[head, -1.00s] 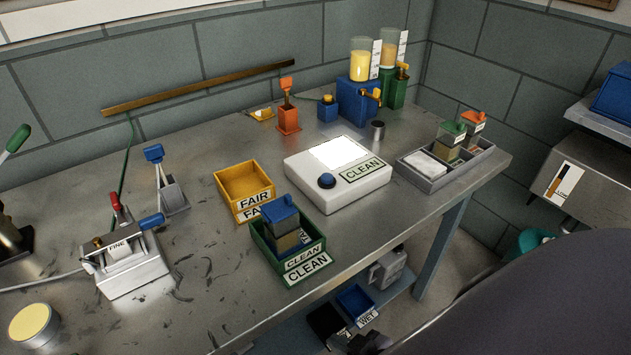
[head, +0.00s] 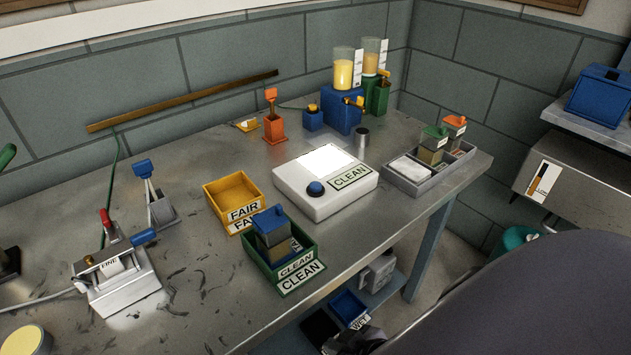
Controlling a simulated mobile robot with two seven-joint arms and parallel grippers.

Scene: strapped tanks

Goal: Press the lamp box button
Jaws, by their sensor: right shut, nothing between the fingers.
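The lamp box (head: 298,196) is a low white box on the metal bench, with a brightly lit white panel on top and a CLEAN label. Its round blue button (head: 316,188) is on the near left part of the top, uncovered and with nothing touching it. My right gripper (head: 352,341) is small and dark at the bottom edge of the head view, below the bench's front edge and well apart from the button. It is shut and empty, and partly hard to make out against dark things there. My left gripper is out of view.
A green CLEAN bin (head: 310,257) holding a blue-lidded tank stands close in front of the lamp box. A yellow FAIR bin (head: 209,204) is left of it, a grey tray (head: 417,184) right. A blue WET bin (head: 347,305) sits under the bench.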

